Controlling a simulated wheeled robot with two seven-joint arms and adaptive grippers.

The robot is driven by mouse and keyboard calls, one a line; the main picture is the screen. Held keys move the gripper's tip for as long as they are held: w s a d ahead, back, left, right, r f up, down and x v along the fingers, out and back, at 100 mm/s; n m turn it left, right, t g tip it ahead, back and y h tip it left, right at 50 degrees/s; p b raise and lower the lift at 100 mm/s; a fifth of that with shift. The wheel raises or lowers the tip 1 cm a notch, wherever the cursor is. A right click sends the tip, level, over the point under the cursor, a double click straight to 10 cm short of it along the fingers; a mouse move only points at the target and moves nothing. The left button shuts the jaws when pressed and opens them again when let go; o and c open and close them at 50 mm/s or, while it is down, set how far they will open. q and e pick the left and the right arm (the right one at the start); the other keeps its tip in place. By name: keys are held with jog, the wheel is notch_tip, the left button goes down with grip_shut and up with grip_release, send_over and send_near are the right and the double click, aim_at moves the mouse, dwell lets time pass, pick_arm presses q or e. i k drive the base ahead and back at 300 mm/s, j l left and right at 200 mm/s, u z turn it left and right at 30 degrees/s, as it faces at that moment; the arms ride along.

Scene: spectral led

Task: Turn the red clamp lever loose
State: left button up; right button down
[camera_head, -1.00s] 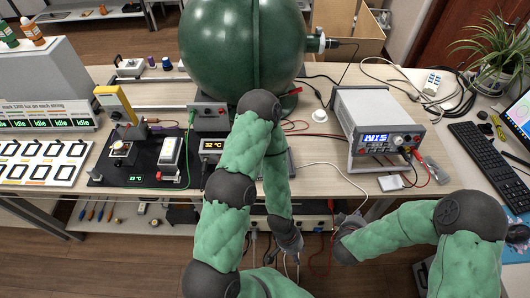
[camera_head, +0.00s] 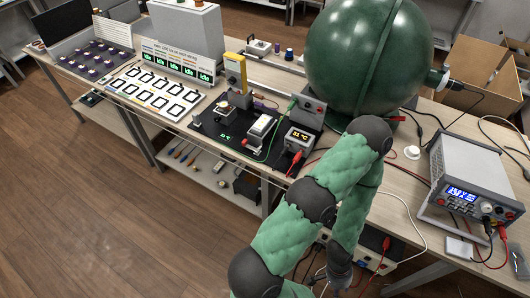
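A small red piece (camera_head: 397,118) shows at the base of the large green sphere (camera_head: 365,55), just beyond the top joint of my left arm. It may be the red clamp lever, but most of it is hidden and its position cannot be read. My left arm rises in front of the bench and bends down again. My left gripper (camera_head: 340,272) hangs low by the bench's front edge, well below and apart from the red piece. Its fingers are too small and dark to tell open from shut. My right gripper is out of view.
A power supply (camera_head: 470,180) with cables stands on the right. White frames (camera_head: 150,90) lie farther left. The floor at left is clear.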

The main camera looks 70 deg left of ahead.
aim_at(244, 144)
jog(key=l+u, duration=0.15)
jog(key=u, duration=1.4)
jog(key=i+l, duration=0.05)
